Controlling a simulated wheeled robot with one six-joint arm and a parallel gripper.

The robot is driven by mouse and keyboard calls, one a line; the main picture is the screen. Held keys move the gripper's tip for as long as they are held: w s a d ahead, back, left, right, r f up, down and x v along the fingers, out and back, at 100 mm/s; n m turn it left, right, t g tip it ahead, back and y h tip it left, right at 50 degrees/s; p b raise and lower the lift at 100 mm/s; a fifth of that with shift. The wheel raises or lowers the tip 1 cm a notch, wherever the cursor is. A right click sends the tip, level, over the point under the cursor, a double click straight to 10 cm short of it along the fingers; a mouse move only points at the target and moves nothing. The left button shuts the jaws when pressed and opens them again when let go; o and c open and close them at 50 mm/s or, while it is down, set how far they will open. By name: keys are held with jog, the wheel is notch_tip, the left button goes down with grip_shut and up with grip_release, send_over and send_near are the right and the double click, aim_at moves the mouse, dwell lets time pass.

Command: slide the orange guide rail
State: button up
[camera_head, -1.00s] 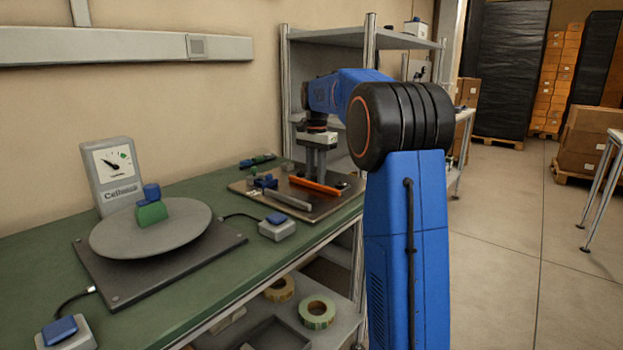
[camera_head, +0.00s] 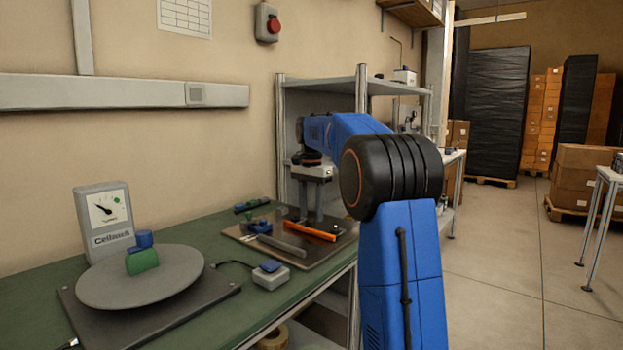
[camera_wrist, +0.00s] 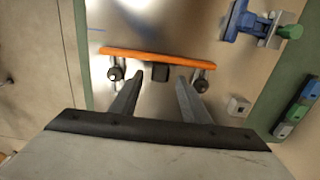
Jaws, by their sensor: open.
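The orange guide rail (camera_head: 309,232) lies on a metal plate (camera_head: 318,262) at the far end of the green bench. In the wrist view the rail (camera_wrist: 160,57) runs across the upper middle, slightly tilted. A dark knob on a slotted bracket (camera_wrist: 115,74) sits at its left end and another (camera_wrist: 200,84) at its right. My gripper (camera_head: 311,217) points down by the rail. In the wrist view its fingers (camera_wrist: 160,84) are apart and empty, short of the rail in the picture. Their height above the plate is unclear.
A loose grey bar (camera_head: 283,246) lies in front of the rail. A blue clamp with a green knob (camera_wrist: 262,25) and a small grey block (camera_wrist: 239,106) are nearby. A grey turntable (camera_head: 140,284), a dial gauge (camera_head: 104,215) and a blue-button box (camera_head: 271,275) stand nearer.

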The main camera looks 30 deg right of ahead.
aim_at(311, 219)
notch_tip(311, 219, up, 14)
dwell(0.4)
jog(key=shift+f, duration=0.1)
dwell(0.3)
jog(key=s+a+f+n+t, duration=0.1)
jog(key=s+a+f+n, duration=0.3)
jog(key=s+a, duration=0.45)
jog(key=s+a+f+n+t, duration=0.1)
jog(key=s+a+f+n, duration=0.4)
jog(key=s, duration=0.6)
jog(key=s+a+f+n+t, duration=0.1)
jog(key=s+a+f, duration=0.3)
jog(key=s+f, duration=0.6)
jog(key=s+a+f+n+t, duration=0.1)
jog(key=s+a+f+n, duration=0.3)
jog(key=s+f, duration=0.7)
jog(key=shift+s+f+t, duration=0.3)
jog(key=shift+s+t, duration=0.05)
jog(key=shift+t, duration=0.05)
